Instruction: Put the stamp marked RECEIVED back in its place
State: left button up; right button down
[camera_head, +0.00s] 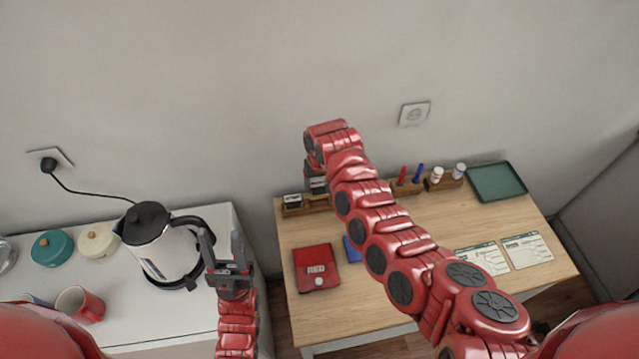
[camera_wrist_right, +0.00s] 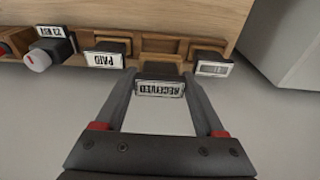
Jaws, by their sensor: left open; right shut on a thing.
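The RECEIVED stamp (camera_wrist_right: 160,88) has a dark body and a white label that reads upside down in the right wrist view. My right gripper (camera_wrist_right: 160,98) is shut on it, one finger on each side. The stamp is at the wooden stamp rack (camera_head: 293,208), in front of a gap between the PAID stamp (camera_wrist_right: 103,59) and another labelled stamp (camera_wrist_right: 213,69). I cannot tell whether it touches the rack. In the head view my right arm partly hides the rack and the held stamp. My left gripper (camera_head: 222,255) is open and empty beside the kettle.
The kettle (camera_head: 160,245) and mugs (camera_head: 80,304) stand on the white counter at left. On the wooden desk lie a red pad (camera_head: 316,268), a blue pad (camera_head: 352,249), printed forms (camera_head: 526,250) and a green tray (camera_head: 497,182). A dated stamp (camera_wrist_right: 57,35) sits further left.

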aim_at(319, 193)
jog(key=shift+f+b, duration=1.55)
jog(key=shift+f, duration=0.95)
jog(key=shift+c, duration=0.9)
grip_release()
jog(key=shift+r, duration=0.1)
jog(key=r+p, duration=0.4)
jog(key=r, duration=0.1)
jog(key=shift+s+d+r+p, duration=0.1)
jog(key=shift+s+p, duration=0.25)
jog(key=shift+o, duration=0.3)
